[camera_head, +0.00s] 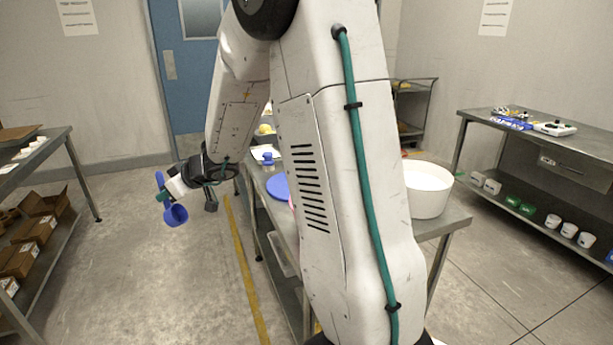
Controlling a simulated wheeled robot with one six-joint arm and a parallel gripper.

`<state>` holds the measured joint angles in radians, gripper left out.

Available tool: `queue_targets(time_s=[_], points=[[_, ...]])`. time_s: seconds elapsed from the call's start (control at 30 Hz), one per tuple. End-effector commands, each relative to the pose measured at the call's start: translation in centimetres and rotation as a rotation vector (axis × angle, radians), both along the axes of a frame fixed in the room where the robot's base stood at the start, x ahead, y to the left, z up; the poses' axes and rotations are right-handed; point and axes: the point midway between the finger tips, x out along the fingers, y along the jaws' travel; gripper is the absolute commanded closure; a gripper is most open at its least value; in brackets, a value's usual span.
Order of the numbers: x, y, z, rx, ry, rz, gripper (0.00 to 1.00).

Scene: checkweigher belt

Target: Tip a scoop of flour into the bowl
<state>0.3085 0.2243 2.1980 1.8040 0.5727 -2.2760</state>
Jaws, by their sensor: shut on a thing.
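My gripper (180,184) is at the left, out over the floor beyond the metal table's left edge. It is shut on a blue scoop (176,215). The scoop's cup hangs below the fingers; I cannot tell whether flour is in it. A large white round tub (429,192) stands on the table's right part, with white inside, and my arm covers its left side. A flat-looking blue round thing (278,187) lies on the table left of my arm; I cannot tell whether it is the bowl. A sliver of pink (291,203) shows beside my arm.
The metal table (446,217) is largely hidden behind my arm. Small blue and white items (266,154) sit at its back left. A shelf with cardboard boxes (38,228) stands at far left, another bench (555,142) at right. Floor around my gripper is clear.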

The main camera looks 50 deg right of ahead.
Motion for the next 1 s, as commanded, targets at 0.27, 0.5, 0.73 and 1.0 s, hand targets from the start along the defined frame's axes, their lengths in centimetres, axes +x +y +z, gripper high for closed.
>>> queue_targets(time_s=[0.27,0.5,0.73,1.0], points=[[-2.4,-5.1,2.6,-0.104,0.123,0.165,1.00],[-10.1,-12.8,3.0,-0.296,0.269,0.473,1.00],[-19.7,-20.3,2.5,-0.567,0.368,0.772,1.00],[-24.9,-24.6,2.2,-0.871,0.469,0.880,1.00]])
